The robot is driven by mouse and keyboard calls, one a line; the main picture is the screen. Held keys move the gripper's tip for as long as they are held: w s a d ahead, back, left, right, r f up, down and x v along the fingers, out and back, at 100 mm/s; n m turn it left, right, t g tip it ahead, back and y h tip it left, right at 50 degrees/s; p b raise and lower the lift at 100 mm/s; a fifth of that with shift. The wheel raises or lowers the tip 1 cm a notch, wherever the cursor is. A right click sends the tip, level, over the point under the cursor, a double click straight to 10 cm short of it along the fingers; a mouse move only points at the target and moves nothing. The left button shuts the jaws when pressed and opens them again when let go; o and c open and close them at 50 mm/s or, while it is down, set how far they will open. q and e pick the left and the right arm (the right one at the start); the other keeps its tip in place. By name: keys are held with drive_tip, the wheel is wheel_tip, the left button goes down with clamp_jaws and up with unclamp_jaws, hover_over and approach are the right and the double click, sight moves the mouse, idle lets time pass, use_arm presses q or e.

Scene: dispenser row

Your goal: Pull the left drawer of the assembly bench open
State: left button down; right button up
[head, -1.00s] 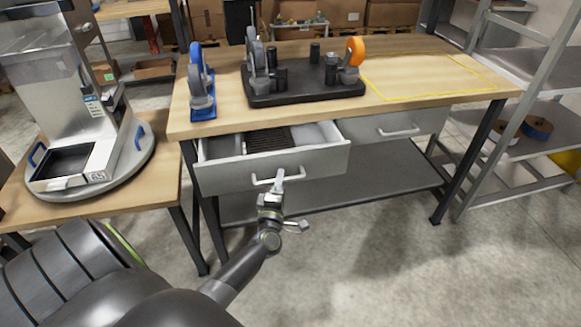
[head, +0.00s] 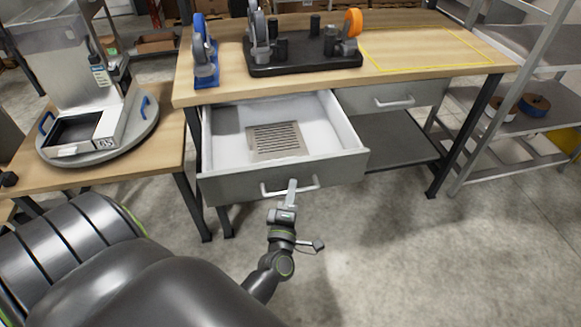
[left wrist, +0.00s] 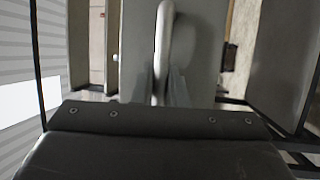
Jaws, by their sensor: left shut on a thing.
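The left drawer (head: 225,187) of the assembly bench (head: 300,80) stands well open in the head view, its grey front pulled out from under the wooden top. Inside it a slotted metal plate (head: 276,140) lies on the pale drawer floor. My left gripper (head: 291,187) is shut on the bar handle (head: 308,184) of this drawer. In the left wrist view the handle (left wrist: 163,40) runs between the fingers against the drawer front (left wrist: 195,35). My right gripper is not in view.
The right drawer (head: 375,98) is closed. A black fixture plate (head: 300,62) and a blue clamp (head: 200,50) stand on the bench top. A side table with a round-based machine (head: 85,145) is at the left, a metal shelf (head: 510,120) at the right. The floor in front is clear.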

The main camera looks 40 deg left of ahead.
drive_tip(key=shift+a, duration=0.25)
use_arm(q)
drive_tip(key=c, duration=1.5)
unclamp_jaws()
drive_tip(key=shift+o, duration=0.2)
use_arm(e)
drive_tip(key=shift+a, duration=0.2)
